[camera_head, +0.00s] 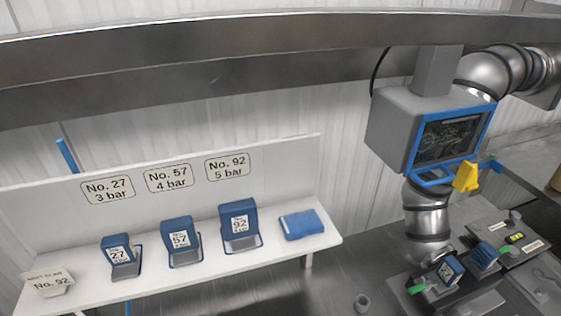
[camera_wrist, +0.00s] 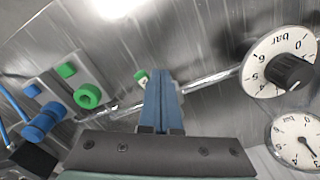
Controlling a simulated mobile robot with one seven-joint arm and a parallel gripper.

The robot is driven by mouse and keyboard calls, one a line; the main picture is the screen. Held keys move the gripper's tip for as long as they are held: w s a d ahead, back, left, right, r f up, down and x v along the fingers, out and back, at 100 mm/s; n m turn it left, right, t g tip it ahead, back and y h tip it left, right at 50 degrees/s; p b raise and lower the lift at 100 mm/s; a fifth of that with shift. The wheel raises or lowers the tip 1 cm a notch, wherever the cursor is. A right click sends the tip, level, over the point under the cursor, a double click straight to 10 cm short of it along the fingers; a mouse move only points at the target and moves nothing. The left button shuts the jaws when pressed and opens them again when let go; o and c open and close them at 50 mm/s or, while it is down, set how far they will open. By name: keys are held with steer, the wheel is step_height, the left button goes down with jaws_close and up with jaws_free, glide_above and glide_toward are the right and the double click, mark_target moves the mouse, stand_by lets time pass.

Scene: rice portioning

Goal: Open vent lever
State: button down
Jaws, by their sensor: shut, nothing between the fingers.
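My gripper (camera_wrist: 162,76) is shut in the wrist view, its blue fingers together with nothing between them. A small green-and-pale part (camera_wrist: 142,77) shows just left of the fingertips; I cannot tell whether they touch. A shiny rod (camera_wrist: 212,80) runs behind the fingers. No part is labelled as the vent lever, and I cannot tell which it is. In the head view, a yellow lever-like part (camera_head: 467,177) sits by a blue-framed screen (camera_head: 449,138), and a green part (camera_head: 416,289) is low at the right.
In the wrist view, a black knob on a bar dial (camera_wrist: 288,72) and a gauge (camera_wrist: 297,144) are right; green knobs (camera_wrist: 87,96) and blue cylinders (camera_wrist: 42,122) are left. The head view shows a white shelf (camera_head: 215,263) with numbered blue blocks (camera_head: 181,241).

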steer(key=shift+w, duration=0.1)
steer(key=shift+w+d, duration=0.2)
steer(key=shift+d, duration=0.35)
steer(key=shift+w+d, duration=0.2)
steer(key=shift+d, duration=0.3)
steer(key=shift+w+d+b, duration=0.35)
steer(key=shift+w+d, duration=0.25)
steer(key=shift+d, duration=0.3)
steer(key=shift+w+d+b, duration=0.3)
steer(key=shift+w, duration=0.2)
steer(key=shift+w+d+b, duration=0.25)
steer(key=shift+w+d, duration=0.05)
steer(key=shift+w, duration=0.2)
